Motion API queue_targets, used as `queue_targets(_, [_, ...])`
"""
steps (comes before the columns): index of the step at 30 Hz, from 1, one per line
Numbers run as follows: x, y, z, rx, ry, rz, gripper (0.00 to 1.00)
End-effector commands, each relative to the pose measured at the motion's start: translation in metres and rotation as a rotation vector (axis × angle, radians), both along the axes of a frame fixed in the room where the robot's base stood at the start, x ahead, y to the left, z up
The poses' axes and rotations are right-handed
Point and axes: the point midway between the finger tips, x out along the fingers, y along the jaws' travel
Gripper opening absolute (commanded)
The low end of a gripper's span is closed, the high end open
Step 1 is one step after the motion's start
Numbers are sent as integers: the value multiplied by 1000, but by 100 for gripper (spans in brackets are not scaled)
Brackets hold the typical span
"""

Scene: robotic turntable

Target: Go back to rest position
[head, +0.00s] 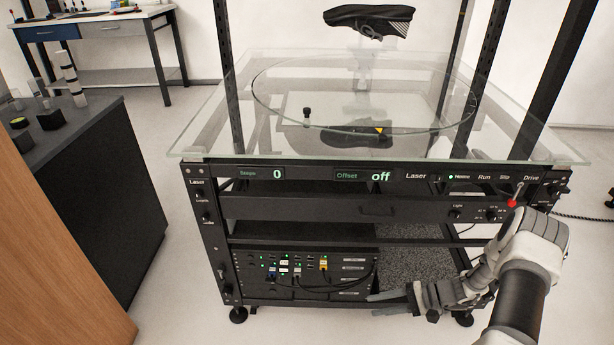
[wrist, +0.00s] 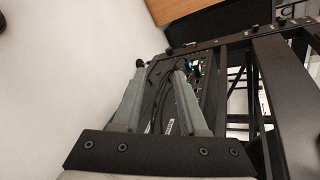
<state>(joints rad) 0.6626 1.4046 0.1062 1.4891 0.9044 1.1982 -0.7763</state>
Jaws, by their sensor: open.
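My gripper (head: 390,301) is at the lower right in the head view, in front of the lower part of the turntable rig (head: 300,209). Its fingers point left, near the rack unit with cables. In the wrist view my gripper (wrist: 158,75) shows two grey fingers spread apart with nothing held between them. The rig's glass top (head: 215,140) carries a clear round disc (head: 280,92). A dark shoe (head: 370,20) appears above the disc. The front panel reads Steps 0 and Offset off, and a green light shows beside Home.
A dark cabinet (head: 95,170) with small items stands at the left, beside a wooden panel (head: 50,240). A workbench (head: 95,25) is at the back left. Black posts rise around the rig. The pale floor (head: 185,290) between cabinet and rig is clear.

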Motion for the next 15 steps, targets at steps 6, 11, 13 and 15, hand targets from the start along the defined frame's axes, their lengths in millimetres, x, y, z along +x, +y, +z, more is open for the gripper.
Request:
queue_targets(6, [13,0,76,-147,-19,128,42])
queue_targets(11, [15,4,129,-258,-37,203,42])
queue_targets(13, [14,7,151,-308,-46,233,42])
queue_targets(15, [12,10,173,-359,-57,259,42])
